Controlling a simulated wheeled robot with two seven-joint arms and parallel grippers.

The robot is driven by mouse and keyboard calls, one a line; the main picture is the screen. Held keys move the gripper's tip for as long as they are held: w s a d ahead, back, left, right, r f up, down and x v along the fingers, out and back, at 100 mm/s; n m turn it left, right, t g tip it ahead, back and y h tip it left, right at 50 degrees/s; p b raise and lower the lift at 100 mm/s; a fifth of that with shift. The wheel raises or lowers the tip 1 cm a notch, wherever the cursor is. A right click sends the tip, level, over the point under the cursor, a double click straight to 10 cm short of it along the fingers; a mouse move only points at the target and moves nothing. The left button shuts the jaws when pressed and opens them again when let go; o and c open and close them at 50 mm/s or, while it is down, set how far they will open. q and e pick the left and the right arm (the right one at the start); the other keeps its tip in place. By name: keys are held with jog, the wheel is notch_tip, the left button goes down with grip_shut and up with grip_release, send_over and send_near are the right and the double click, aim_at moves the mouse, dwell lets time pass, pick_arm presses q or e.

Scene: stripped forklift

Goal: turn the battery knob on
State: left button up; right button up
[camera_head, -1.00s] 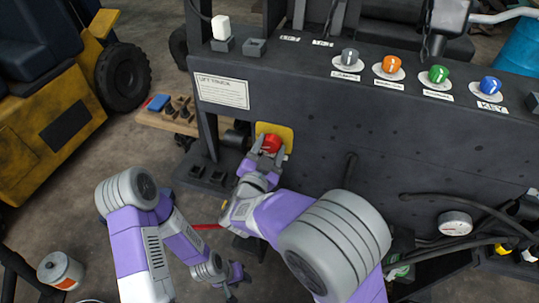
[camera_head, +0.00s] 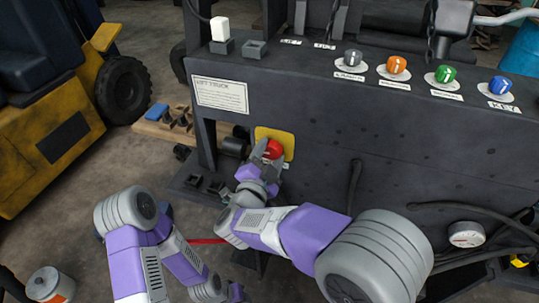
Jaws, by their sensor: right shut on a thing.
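The red battery knob (camera_head: 274,149) sits on a yellow plate (camera_head: 288,140) on the dark front panel (camera_head: 400,165) of the forklift. My right gripper (camera_head: 267,157) is shut on the red knob, with its fingers on either side; they look tilted to the right. The fingers hide part of the knob and the plate's lower part. My left arm hangs at the lower left, and its gripper (camera_head: 236,293) is low near the bottom edge, away from the panel. It is small and partly cut off, so I cannot tell its jaw state.
Grey, orange, green and blue knobs (camera_head: 397,65) line the panel's top ledge. A gauge (camera_head: 466,234) and black hoses (camera_head: 455,207) are at the lower right. A wooden pallet (camera_head: 165,128) and a yellow forklift (camera_head: 50,150) stand left. A can (camera_head: 48,285) is at the lower left.

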jog(key=o, duration=1)
jog(key=shift+o, duration=0.2)
jog(key=v, duration=0.7)
jog(key=shift+s+p, duration=0.25)
jog(key=shift+p, duration=0.2)
jog(key=shift+r, duration=0.1)
